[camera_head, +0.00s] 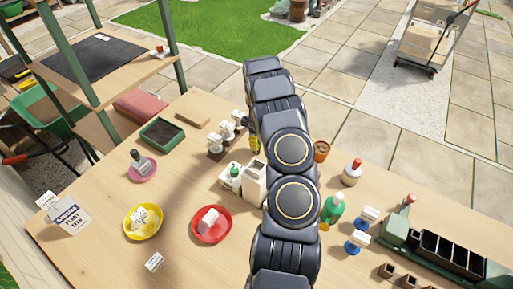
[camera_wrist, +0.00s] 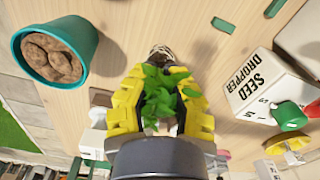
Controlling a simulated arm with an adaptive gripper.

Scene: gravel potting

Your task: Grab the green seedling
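The green seedling (camera_wrist: 163,92) shows in the wrist view as a cluster of leaves between the yellow fingers of my gripper (camera_wrist: 162,85). A small pale and brown piece (camera_wrist: 161,54) shows just beyond the leaves. The fingers stand apart, one on each side of the leaves, and look open; contact with the stem is hidden. In the head view my gripper (camera_head: 254,145) is a small patch of yellow beside my dark arm, which hides the seedling there.
A teal pot of brown soil (camera_wrist: 54,58) stands at upper left in the wrist view. A white seed dropper box (camera_wrist: 262,90) is at right. In the head view, a yellow saucer (camera_head: 131,234), a red saucer (camera_head: 196,233) and bottles stand on the wooden table (camera_head: 110,265).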

